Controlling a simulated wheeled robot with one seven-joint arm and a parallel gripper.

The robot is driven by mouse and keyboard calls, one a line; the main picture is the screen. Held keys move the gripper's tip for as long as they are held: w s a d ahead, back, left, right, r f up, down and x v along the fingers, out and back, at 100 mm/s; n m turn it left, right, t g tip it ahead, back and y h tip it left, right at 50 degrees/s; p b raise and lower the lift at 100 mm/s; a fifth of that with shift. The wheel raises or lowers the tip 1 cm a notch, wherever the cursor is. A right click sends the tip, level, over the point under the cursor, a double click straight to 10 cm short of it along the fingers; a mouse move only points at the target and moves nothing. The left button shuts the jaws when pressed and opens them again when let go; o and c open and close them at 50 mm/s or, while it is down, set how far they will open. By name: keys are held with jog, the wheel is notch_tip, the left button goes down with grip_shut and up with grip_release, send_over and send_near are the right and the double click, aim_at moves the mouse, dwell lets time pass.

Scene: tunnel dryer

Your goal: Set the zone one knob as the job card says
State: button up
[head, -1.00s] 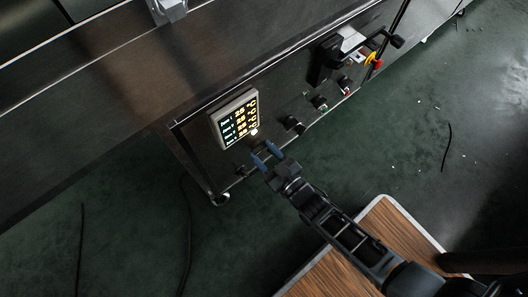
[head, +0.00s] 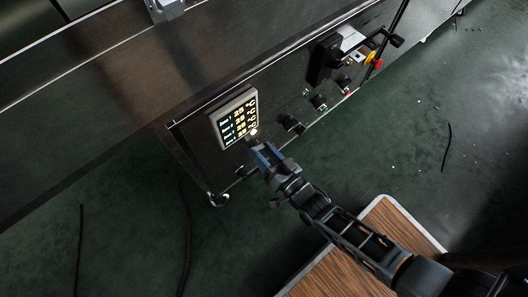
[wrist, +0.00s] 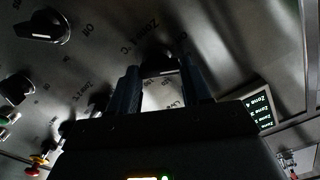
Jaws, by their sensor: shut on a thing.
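My gripper (head: 263,153) is at the front panel, just below the lit zone display (head: 235,119). Its blue fingers are shut on a dark knob (wrist: 160,66), which shows only in part between the fingertips in the wrist view. The fingers and gripper body hide most of this knob, and I cannot read its number or pointer setting. Other black knobs stand on the panel, one close to the gripper (head: 292,124) and one at the upper left in the wrist view (wrist: 42,25). The display rows are too small to read surely.
A dark box with a pale top (head: 326,58) sticks out up the panel, beside a red and yellow button (head: 373,60). A wood-topped surface (head: 345,262) lies under my arm. Green floor is open at the lower left, with dark cables lying on it.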

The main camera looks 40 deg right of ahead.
dwell(0.4)
jog(key=o, duration=1.1)
jog(key=shift+c, duration=0.2)
jog(key=s+p, duration=0.1)
jog(key=s, duration=0.6)
jog(key=shift+s, duration=0.4)
